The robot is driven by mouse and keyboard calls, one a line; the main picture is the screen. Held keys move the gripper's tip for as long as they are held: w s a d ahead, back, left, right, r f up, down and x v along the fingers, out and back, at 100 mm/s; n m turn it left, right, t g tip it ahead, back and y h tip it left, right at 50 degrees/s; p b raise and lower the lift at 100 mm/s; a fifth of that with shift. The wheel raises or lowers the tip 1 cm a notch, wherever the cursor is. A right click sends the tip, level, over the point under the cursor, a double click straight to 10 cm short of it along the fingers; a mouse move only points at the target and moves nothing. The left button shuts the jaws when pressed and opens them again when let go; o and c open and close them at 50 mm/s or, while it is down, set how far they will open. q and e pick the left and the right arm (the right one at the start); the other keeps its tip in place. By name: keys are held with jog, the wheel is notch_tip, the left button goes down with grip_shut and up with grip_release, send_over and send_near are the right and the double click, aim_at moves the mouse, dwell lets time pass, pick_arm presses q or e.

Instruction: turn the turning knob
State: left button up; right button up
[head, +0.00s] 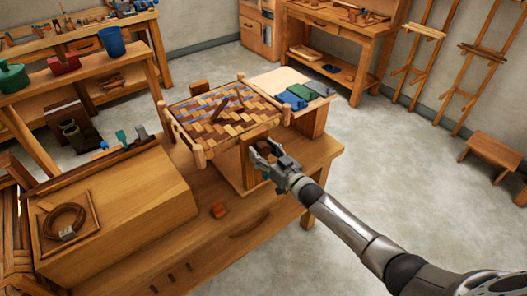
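My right gripper (264,156) is at the upright wooden block at the front right of the woven seat frame (196,146). Its fingers look spread apart, with a gap between them. I cannot make out a turning knob for sure; the gripper covers part of the block's face. The seat frame has a woven top (222,112) of tan, brown and blue strips, with loose dark pieces lying on it. It stands on the wooden workbench (255,222). My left gripper is out of view.
A small orange-red piece (218,211) lies on the bench front. A large wooden box (125,205) with a coil of cord (64,221) stands at left. Blue and green items (296,97) lie behind the gripper. The floor at right is clear up to a stool (494,152).

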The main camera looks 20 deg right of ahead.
jog(key=shift+o, duration=0.7)
jog(key=v, duration=1.2)
jog(key=shift+r, duration=0.1)
jog(key=s+d+f+m+g+h+b, duration=0.15)
jog(key=s+f, duration=0.35)
jog(key=f, duration=0.6)
jog(key=s+d+f+g+h, duration=0.1)
jog(key=s+f+g+h, duration=0.15)
jog(key=s+f, duration=0.6)
jog(key=s+d+f+g+h+b, duration=0.1)
jog(key=s+d+f+g, duration=0.15)
jog(key=f, duration=1.15)
jog(key=s+a+f+g, duration=0.1)
jog(key=s+f+g, duration=0.2)
jog(key=s+f, duration=0.3)
jog(key=s+a+f+g+b, duration=0.1)
jog(key=s+f, duration=0.4)
jog(key=s, duration=1.1)
jog(key=s+a+f+g+h+b, duration=0.1)
jog(key=s+a+f+g, duration=0.2)
jog(key=s, duration=0.8)
notch_tip(320, 180, down, 4)
jog(key=shift+a+r+g, duration=0.2)
jog(key=shift+a+g, duration=0.05)
jog(key=shift+g, duration=1)
